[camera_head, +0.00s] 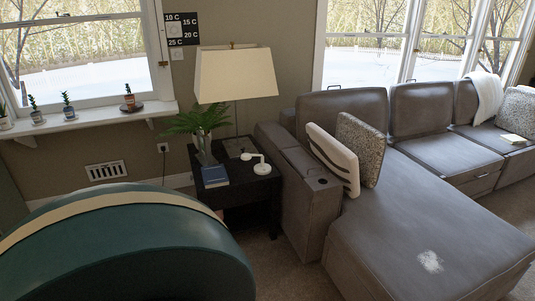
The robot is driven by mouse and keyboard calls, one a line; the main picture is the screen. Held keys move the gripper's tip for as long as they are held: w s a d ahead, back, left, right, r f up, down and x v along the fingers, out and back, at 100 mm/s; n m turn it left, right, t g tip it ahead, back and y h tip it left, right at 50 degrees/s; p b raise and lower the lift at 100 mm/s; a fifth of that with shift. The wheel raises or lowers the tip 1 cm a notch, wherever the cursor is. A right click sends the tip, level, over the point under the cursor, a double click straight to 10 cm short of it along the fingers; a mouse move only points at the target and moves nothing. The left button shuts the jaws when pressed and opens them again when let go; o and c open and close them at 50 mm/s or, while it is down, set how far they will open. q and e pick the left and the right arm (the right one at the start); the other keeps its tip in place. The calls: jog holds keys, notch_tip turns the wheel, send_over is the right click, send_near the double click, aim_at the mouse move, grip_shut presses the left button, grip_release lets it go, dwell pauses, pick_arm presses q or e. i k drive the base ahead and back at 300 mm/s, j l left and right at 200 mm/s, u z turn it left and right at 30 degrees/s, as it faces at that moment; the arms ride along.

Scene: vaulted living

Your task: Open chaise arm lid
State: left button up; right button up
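The grey leather sectional has its chaise (430,235) on the right side of the view. The chaise arm (305,215) is the boxy end nearest the side table. Its top shows a dark round recess near the front, and the arm lid (298,160) lies behind that, looking flat and shut. A striped white cushion (333,158) and a speckled cushion (361,148) lean beside the arm's inner side. Neither of my grippers is in view.
A black side table (265,190) stands left of the arm, holding a lamp (234,75), a plant, a blue book and a small white item. A large green rounded piece (130,250) with a cream stripe fills the lower left. Carpet (285,270) shows between it and the chaise.

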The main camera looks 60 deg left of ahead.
aim_at(306, 166)
jog(key=u, duration=1.55)
jog(key=i+j+z, duration=0.15)
jog(key=z, duration=0.3)
jog(key=i+j+z, duration=0.1)
jog(key=z, duration=0.3)
jog(key=i+j+z, duration=0.1)
jog(key=j+z, duration=0.2)
jog(key=z, duration=0.15)
jog(key=i+j+z, duration=0.2)
jog(key=j, duration=0.35)
jog(key=j+z, duration=0.2)
jog(key=j, duration=0.3)
jog(key=j+z, duration=0.15)
jog(key=j, duration=0.95)
jog(key=i, duration=0.05)
